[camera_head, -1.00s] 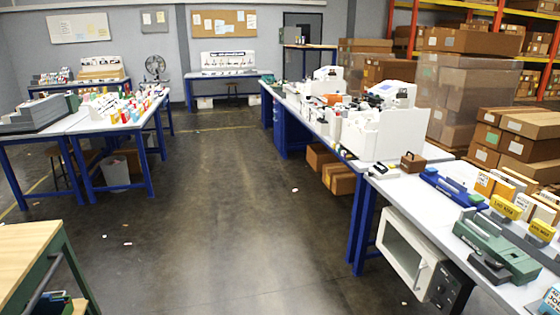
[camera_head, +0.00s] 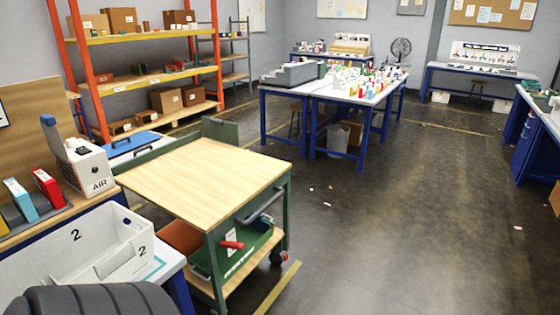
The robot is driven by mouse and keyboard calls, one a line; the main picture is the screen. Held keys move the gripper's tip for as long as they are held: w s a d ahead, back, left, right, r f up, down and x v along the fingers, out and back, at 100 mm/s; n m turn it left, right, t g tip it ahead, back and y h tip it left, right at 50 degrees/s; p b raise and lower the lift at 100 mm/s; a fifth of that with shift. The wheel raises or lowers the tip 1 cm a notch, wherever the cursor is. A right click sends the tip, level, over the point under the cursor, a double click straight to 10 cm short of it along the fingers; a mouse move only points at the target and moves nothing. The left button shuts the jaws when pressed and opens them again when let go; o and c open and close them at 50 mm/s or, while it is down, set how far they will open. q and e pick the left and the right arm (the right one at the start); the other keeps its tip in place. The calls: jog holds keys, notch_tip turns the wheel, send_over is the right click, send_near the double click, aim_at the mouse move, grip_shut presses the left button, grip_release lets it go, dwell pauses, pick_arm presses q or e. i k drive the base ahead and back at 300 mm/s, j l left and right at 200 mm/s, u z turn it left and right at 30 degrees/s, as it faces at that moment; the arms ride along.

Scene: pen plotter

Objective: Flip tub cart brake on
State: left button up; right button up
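The cart (camera_head: 205,172) has a pale wooden top and a green frame, and stands left of centre in the head view. A green tub (camera_head: 243,256) with a white label sits on its lower shelf, with a red handle-like part (camera_head: 231,245) by its rim. A grey bar handle (camera_head: 262,206) is on the cart's right side. The other casters are hidden or unclear. Neither gripper is in view.
A bench with a white bin (camera_head: 88,252) marked 2 and an AIR box (camera_head: 87,166) stands close at the left. Orange shelving (camera_head: 150,78) is behind the cart. Blue-legged tables (camera_head: 335,97) stand further back. The floor (camera_head: 400,230) right of the cart is mostly clear.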

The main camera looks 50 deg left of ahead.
aim_at(224, 244)
jog(key=u, duration=2)
